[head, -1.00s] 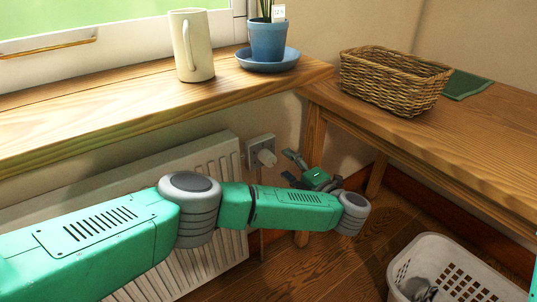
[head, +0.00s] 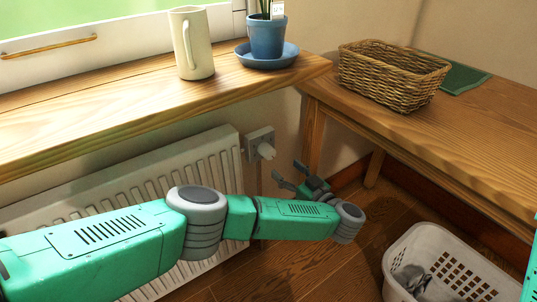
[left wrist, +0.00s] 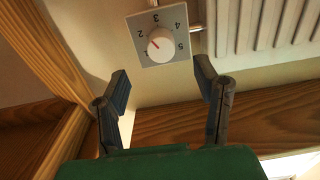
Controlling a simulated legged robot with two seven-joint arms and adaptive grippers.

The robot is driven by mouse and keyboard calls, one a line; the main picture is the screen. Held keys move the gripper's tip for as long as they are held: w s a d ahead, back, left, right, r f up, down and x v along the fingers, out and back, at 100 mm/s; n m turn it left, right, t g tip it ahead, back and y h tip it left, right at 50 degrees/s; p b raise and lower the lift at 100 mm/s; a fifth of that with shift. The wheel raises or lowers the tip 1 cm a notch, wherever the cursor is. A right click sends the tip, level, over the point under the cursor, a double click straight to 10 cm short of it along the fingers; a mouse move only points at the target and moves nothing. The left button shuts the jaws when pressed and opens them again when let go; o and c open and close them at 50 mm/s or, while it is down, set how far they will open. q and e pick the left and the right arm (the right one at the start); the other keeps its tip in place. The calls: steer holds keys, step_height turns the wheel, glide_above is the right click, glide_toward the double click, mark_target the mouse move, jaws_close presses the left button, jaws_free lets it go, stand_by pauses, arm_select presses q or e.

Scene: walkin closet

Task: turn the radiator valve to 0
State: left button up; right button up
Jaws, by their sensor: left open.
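The radiator valve has a round white knob (left wrist: 160,44) on a grey square plate (left wrist: 160,60) numbered 1 to 5. Its red mark points left, near the 1, in the left wrist view. In the head view the valve knob (head: 265,150) sticks out from the wall beside the radiator (head: 215,160). My left gripper (head: 287,173) is open and empty, below and right of the knob, apart from it. In the left wrist view the open fingers (left wrist: 162,78) are spread below the plate, with the knob above the gap. My right gripper is not in view.
A wooden sill (head: 130,105) runs above the radiator with a cream mug (head: 190,45) and a blue plant pot (head: 266,38). A wooden table (head: 490,130) with a wicker basket (head: 390,75) is at right. A white laundry basket (head: 450,265) stands on the floor.

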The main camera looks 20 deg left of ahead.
mark_target(272, 156)
arm_select(q)
steer(key=b+x, duration=0.2)
steer(key=x, duration=0.7)
steer(key=shift+w+a, duration=0.25)
steer(key=c, duration=1.1)
